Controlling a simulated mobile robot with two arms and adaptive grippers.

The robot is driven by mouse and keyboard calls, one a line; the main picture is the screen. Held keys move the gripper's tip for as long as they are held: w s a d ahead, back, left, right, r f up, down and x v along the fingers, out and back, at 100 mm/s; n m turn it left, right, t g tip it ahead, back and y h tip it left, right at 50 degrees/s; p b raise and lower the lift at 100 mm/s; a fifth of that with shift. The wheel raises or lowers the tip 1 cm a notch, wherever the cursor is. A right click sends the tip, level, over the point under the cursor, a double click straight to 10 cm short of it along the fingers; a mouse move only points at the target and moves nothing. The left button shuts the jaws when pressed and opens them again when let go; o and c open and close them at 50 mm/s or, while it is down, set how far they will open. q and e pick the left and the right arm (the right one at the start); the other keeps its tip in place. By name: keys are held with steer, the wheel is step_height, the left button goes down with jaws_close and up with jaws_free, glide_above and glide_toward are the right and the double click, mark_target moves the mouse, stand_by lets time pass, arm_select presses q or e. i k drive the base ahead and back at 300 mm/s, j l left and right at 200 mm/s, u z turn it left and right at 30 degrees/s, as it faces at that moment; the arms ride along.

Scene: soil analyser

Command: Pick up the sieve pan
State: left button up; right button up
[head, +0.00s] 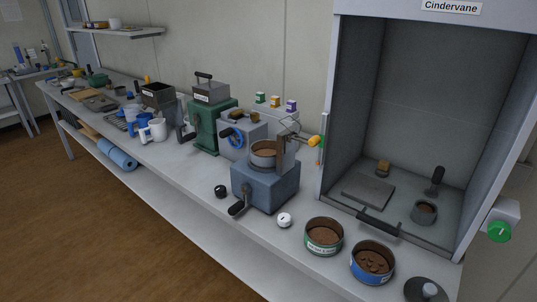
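I cannot tell for certain which vessel is the sieve pan. A round metal pan (264,160) holding brown material sits on top of a blue-grey machine (265,188) with a black-handled crank. Two round tins of brown soil stand on the bench to its right. One tin has a green band (323,247); the other has a blue band (371,274) and lumpier soil. Neither of my grippers is in view.
A grey open-fronted cabinet (420,100) stands at the right, with a flat plate (368,193) and a small cup (424,213) inside. A green machine (205,127), white mugs (157,129) and other tools crowd the bench leftward. A dark round lid (415,290) lies at the bottom right.

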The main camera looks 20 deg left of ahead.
mark_target(263, 153)
steer(key=u, duration=1.5)
steer(key=i+j+z, duration=0.1)
steer(key=z, duration=0.35)
steer(key=i+j+z, duration=0.15)
steer(key=z, duration=0.25)
steer(key=i+j+z, duration=0.1)
steer(key=z, duration=0.35)
steer(key=j+z, duration=0.25)
steer(key=z, duration=0.15)
steer(key=i, duration=0.05)
